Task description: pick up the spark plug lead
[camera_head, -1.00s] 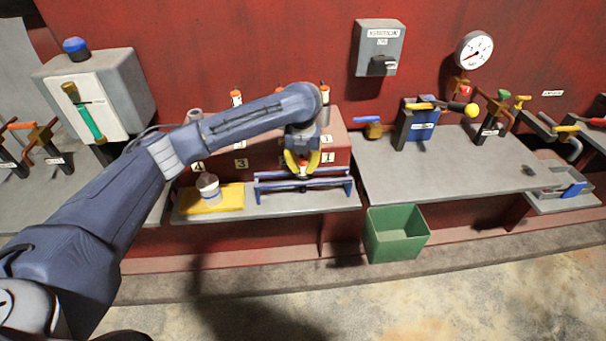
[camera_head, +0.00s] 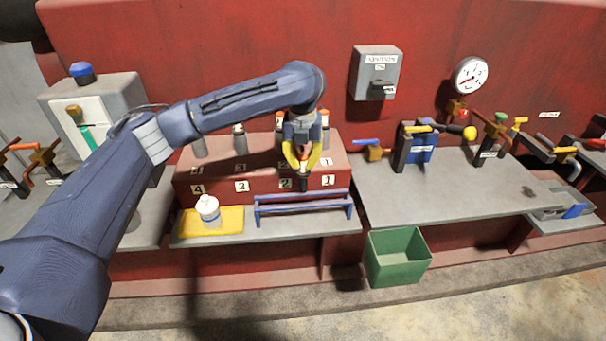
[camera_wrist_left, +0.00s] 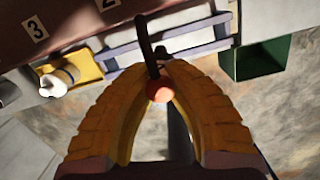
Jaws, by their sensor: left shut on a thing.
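The spark plug lead (camera_head: 304,184) is a dark stick with an orange-red end. My left gripper (camera_head: 303,166) has yellow fingers shut on the lead and holds it above the blue rack (camera_head: 275,209), in front of the red engine block (camera_head: 215,180). In the left wrist view the lead (camera_wrist_left: 151,58) points away from between the fingertips (camera_wrist_left: 160,76), with its round orange end between the fingers. The rack shows beyond it in that view. My right gripper is not in view.
The block has number labels and several upright plugs on top. A green bin (camera_head: 397,260) stands below the right bench (camera_head: 440,185), which has clear room in the middle.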

